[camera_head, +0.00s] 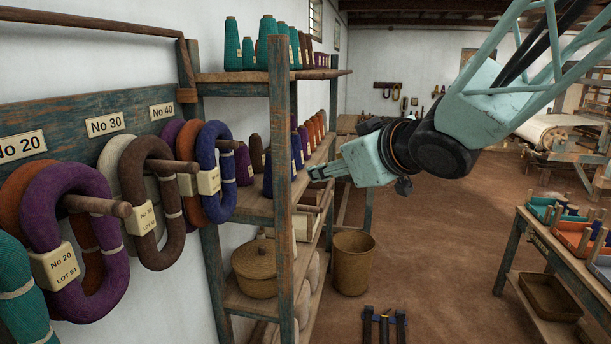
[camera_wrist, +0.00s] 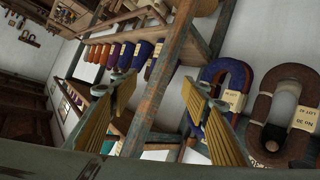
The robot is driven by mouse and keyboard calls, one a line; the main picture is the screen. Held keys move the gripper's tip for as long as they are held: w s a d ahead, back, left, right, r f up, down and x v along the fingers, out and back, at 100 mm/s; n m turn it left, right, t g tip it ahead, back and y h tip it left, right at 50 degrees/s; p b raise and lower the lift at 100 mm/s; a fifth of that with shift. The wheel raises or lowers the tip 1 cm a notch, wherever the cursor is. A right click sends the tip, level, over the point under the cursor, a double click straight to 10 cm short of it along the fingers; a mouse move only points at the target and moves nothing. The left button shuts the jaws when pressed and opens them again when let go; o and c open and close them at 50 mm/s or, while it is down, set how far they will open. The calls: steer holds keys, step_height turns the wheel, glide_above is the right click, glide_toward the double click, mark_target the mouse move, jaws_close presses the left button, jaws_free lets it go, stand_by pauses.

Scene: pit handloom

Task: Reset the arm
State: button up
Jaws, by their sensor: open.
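My gripper (camera_head: 318,174) is at the end of the pale teal arm, beside the shelf rack in the head view. It points left toward the middle shelf. In the wrist view my gripper (camera_wrist: 168,85) shows two fingers with yellow-brown pads spread wide apart, and nothing is between them. Behind the fingers are the rack's upright post and the hanging yarn hanks. Whether the fingertips touch the rack cannot be told.
A shelf rack (camera_head: 282,200) holds yarn cones, a lidded basket (camera_head: 256,268) and other goods. Hanks hang on pegs under No 20, No 30 and No 40 labels. A tall bin (camera_head: 352,262) stands on the floor. A table (camera_head: 560,262) with coloured trays stands right. Open floor lies between.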

steer(key=s+d+f+m+g+h+b, duration=0.1)
steer(key=s+d+f+m+h+b, duration=0.15)
steer(key=s+d, duration=0.55)
steer(key=s+d+f+m+g+h+b, duration=0.1)
steer(key=s+d+f+m+h+b, duration=0.2)
steer(key=s+d, duration=0.55)
steer(key=s+f+m+g+b, duration=0.1)
steer(key=s+f, duration=0.3)
steer(key=s, duration=0.5)
steer(key=s+a+f+g+b, duration=0.1)
steer(key=s+f+g, duration=0.2)
steer(key=s, duration=0.6)
steer(key=s+f+m+g+b, duration=0.1)
steer(key=s+f+g, duration=0.1)
steer(key=s+f, duration=0.3)
steer(key=s, duration=0.4)
steer(key=shift+s+a+f+m, duration=0.15)
steer(key=shift+f+m, duration=0.05)
steer(key=shift+m, duration=0.15)
